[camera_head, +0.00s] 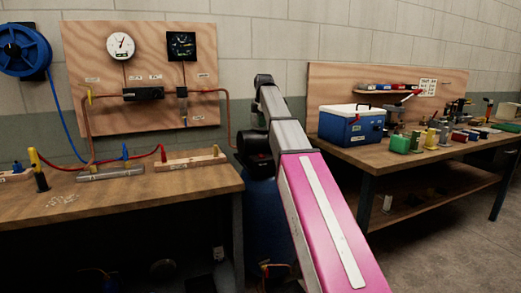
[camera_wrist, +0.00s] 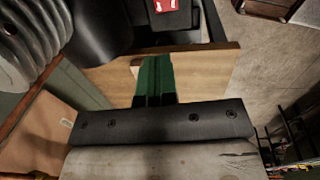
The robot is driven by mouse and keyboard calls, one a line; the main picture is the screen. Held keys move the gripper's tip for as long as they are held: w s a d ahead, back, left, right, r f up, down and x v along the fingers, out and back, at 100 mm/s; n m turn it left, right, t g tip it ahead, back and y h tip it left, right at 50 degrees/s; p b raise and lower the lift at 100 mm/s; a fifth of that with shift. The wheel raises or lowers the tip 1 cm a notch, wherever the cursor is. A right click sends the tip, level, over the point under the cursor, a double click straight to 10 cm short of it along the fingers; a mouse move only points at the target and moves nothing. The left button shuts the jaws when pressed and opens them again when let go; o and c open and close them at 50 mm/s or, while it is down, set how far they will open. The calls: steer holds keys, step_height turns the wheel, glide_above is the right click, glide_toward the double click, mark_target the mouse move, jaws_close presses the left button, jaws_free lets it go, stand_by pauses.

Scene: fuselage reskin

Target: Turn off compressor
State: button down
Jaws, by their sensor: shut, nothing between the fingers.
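The compressor's blue tank (camera_head: 264,222) stands on the floor in the gap between the two benches, partly hidden behind my arm. Dark parts on top of it are hard to make out in the head view. In the wrist view, a black rounded housing (camera_wrist: 103,28) and a grey ribbed part (camera_wrist: 32,35) show at the upper left. My gripper (camera_wrist: 154,62) has green fingers shut together and empty, pointing toward that box with a visible gap. I cannot tell a switch position.
The left bench (camera_head: 150,195) carries pipework and cables, with a gauge board (camera_head: 140,75) behind it. The right bench (camera_head: 365,150) holds a blue cooler (camera_head: 352,128) and several small coloured items. Bare floor (camera_head: 435,235) lies at the right front.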

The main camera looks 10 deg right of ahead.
mark_target(260, 155)
steer(key=f, duration=0.4)
steer(key=w+f, duration=0.1)
steer(key=f, duration=0.9)
steer(key=shift+w+a, duration=0.2)
steer(key=shift+w, duration=0.1)
steer(key=shift+f, duration=0.25)
steer(key=shift+s, duration=0.15)
